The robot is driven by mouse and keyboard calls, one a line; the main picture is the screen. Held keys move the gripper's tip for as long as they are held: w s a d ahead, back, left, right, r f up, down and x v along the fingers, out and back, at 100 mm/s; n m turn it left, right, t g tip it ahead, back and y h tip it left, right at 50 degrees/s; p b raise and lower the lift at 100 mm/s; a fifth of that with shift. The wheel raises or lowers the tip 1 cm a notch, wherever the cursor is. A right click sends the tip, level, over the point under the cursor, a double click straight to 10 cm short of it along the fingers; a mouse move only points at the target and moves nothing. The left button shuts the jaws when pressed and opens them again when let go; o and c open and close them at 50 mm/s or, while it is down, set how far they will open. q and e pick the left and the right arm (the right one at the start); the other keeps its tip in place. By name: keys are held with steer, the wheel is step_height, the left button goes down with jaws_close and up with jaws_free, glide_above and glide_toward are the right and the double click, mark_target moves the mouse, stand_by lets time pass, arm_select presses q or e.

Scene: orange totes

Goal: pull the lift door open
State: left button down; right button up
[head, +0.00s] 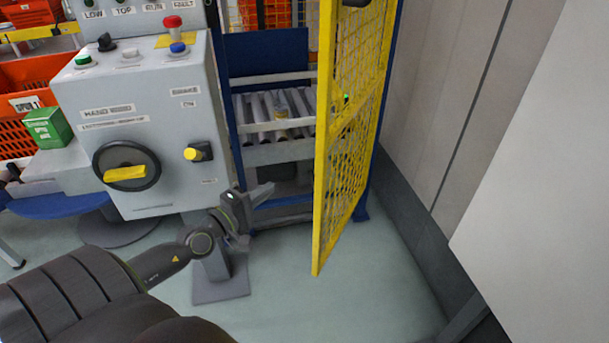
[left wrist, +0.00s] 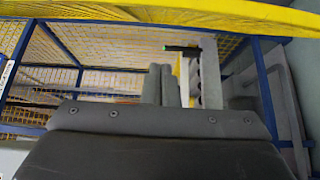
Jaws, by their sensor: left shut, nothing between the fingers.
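The lift door (head: 345,130) is a yellow framed mesh panel in the head view. It stands ajar, swung out toward me from the blue lift frame (head: 237,150), with its free lower corner over the floor. My left gripper (head: 262,196) is to the left of the door, low in front of the lift opening and apart from the door. In the left wrist view its two fingers (left wrist: 163,85) are together with nothing between them. A yellow bar (left wrist: 190,10) crosses the top of that view; I cannot tell which part it is. My right gripper is not in view.
A grey control cabinet (head: 140,125) with a black handwheel stands left of the lift. Rollers (head: 265,106) show inside the opening. A grey wall (head: 450,80) runs along the right. The floor (head: 310,310) before the door is clear.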

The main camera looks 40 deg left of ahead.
arm_select(q)
steer(key=w+d+p, duration=0.3)
steer(key=w+d, duration=0.2)
steer(key=w, duration=0.3)
steer(key=shift+w, duration=0.35)
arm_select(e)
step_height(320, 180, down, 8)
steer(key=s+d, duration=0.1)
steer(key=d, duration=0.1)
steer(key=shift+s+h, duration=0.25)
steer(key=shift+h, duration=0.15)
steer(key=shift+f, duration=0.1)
